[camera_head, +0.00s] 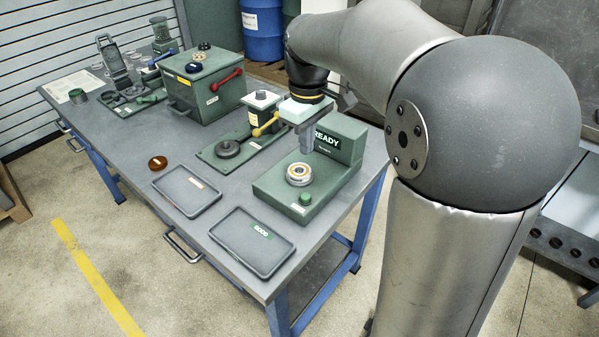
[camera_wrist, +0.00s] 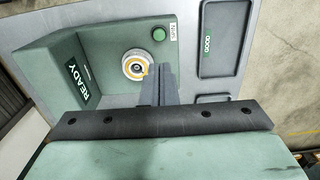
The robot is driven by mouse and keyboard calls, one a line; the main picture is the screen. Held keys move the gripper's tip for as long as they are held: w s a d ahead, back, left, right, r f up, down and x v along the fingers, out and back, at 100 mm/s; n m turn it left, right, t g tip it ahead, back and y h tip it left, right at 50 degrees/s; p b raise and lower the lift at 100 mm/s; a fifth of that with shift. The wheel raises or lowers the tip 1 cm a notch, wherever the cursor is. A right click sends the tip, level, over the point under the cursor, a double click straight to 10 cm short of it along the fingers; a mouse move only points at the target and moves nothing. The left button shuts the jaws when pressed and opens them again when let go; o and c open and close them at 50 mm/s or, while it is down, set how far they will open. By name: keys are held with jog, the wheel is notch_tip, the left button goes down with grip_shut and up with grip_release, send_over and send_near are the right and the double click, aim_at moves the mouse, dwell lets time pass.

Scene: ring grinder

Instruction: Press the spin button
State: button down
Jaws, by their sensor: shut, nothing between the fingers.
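The green spin button (camera_head: 305,198) sits on the front corner of a green machine (camera_head: 272,190) whose display (camera_head: 329,139) reads READY. A bearing-like ring with a yellow band (camera_head: 298,173) is seated on the machine behind the button. In the wrist view the button (camera_wrist: 159,34) is beside a small label, and the ring (camera_wrist: 137,65) is below it. My gripper (camera_head: 306,149) is shut and empty, pointing down above the machine near the ring and display. Its fingertips (camera_wrist: 165,70) appear just right of the ring in the wrist view, apart from the button.
A tray labelled GOOD (camera_head: 240,253) and another tray (camera_head: 174,190) lie in front of the machine. An amber disc (camera_head: 157,162) rests on the table. A lever press with a yellow handle (camera_head: 265,124) and a green box with a red handle (camera_head: 205,105) stand to the left.

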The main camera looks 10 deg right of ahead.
aim_at(305, 196)
jog(key=shift+w+r, duration=0.1)
notch_tip(305, 196, down, 14)
jog(key=shift+r+p, duration=0.1)
jog(key=shift+p, duration=0.55)
dwell(0.3)
